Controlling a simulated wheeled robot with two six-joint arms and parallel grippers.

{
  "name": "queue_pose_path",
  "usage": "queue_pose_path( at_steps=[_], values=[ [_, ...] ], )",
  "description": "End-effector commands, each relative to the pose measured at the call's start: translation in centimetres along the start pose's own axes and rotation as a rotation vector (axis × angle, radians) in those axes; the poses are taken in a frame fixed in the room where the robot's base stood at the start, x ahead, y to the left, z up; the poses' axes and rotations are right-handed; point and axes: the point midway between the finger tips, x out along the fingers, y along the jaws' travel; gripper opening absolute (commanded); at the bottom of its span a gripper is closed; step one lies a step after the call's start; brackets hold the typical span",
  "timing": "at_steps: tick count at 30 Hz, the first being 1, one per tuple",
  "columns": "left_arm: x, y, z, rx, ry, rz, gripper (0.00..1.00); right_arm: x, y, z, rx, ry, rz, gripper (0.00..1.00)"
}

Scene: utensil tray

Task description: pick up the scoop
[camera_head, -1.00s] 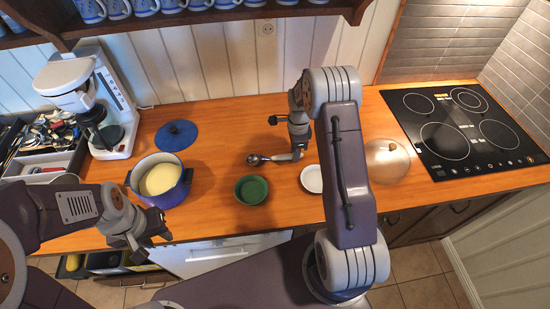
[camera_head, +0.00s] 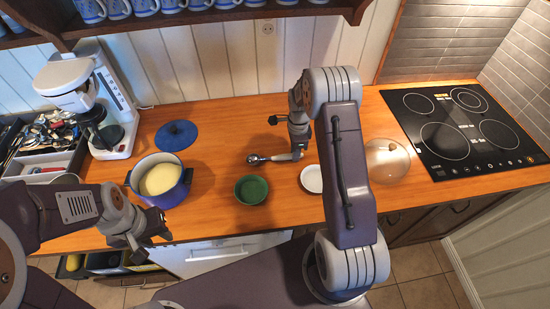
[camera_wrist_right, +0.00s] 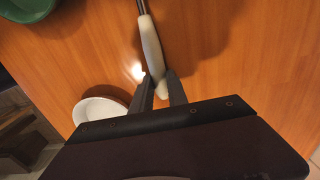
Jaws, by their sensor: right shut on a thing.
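The scoop (camera_head: 254,159) lies on the wooden counter behind the green bowl, its metal head to the left and its pale handle to the right. In the right wrist view, the pale scoop handle (camera_wrist_right: 152,45) runs down between the fingers of my right gripper (camera_wrist_right: 160,90). That gripper is shut on the handle near its end; the scoop's head is out of this view. In the head view, my right gripper (camera_head: 299,152) is low over the counter at the handle. My left gripper (camera_head: 148,232) hangs in front of the blue pot, away from the scoop; its jaw state is unclear.
A green bowl (camera_head: 251,189) and a white bowl (camera_head: 311,179) stand close in front of the scoop. A blue pot (camera_head: 180,193), a blue lid (camera_head: 176,135) and a coffee maker (camera_head: 72,95) are left. A glass lid (camera_head: 387,160) and the cooktop (camera_head: 470,125) are right.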

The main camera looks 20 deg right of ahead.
Motion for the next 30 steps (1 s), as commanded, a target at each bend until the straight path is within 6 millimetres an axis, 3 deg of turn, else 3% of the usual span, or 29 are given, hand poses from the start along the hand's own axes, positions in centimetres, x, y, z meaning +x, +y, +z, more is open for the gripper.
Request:
queue_pose_path(
  at_steps=[14,22,30],
  values=[
    [0.1,0.0,0.0,0.0,0.0,0.0,0.36,-0.3,0.0,0.0,0.0,0.0,-0.001,0.0],
    [0.9,0.0,0.1,0.0,0.0,0.0,0.36,-4.0,-0.1,0.0,0.0,0.0,-0.006,0.0],
    [2.2,0.0,0.2,0.0,0.0,0.0,0.36,-7.6,5.1,-3.4,0.005,0.0,-0.004,0.0]
  ],
)
